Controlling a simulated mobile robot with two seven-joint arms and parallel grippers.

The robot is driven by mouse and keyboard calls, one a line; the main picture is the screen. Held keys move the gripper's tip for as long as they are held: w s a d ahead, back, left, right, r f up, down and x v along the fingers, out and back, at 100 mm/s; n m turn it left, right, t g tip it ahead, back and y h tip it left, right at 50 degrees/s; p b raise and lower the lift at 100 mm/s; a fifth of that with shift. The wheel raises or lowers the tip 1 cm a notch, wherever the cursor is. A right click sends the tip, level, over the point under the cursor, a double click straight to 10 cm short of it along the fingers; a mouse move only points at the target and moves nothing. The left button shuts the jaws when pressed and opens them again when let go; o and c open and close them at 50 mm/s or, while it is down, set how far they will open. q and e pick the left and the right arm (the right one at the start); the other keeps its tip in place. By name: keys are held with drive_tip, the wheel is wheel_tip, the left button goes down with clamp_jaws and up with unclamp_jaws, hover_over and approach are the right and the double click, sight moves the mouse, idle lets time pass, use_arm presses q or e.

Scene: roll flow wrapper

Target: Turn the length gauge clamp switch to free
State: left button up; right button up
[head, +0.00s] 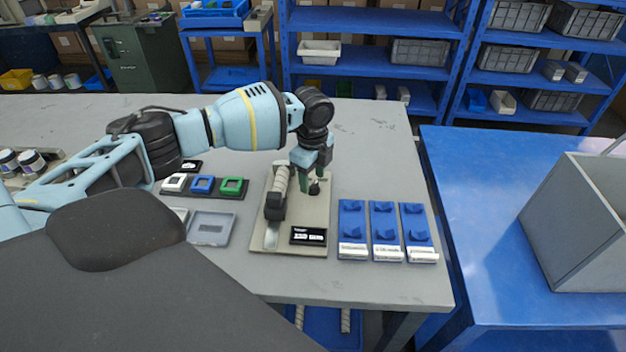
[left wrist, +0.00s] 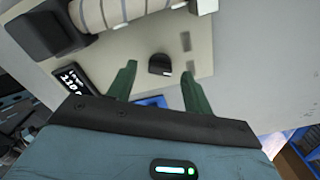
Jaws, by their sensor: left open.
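The length gauge is a beige plate (head: 260,228) on the grey table, with a pale striped roll (head: 280,180) and a black display (head: 308,236). Its clamp switch (left wrist: 160,64) is a small black knob with a pale mark on one edge, in the left wrist view. Two small grey label patches (left wrist: 185,41) sit beside it, their text too small to read. My left gripper (head: 313,184) is over the plate with its green fingers pointing down. The fingers are apart, one on each side of the knob in the picture. I cannot tell whether they touch it. My right gripper is out of view.
Three blue holders (head: 352,222) stand right of the gauge. A black tray with white, blue and green blocks (head: 203,185) and a clear grey tray (head: 211,229) lie to its left. A blue table with a grey box (head: 575,235) is at far right.

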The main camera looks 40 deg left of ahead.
use_arm(q)
drive_tip(key=shift+f, duration=0.8)
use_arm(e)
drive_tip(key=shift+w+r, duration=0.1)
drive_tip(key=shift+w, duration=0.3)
use_arm(q)
drive_tip(key=shift+c, duration=0.4)
drive_tip(key=c, duration=0.9)
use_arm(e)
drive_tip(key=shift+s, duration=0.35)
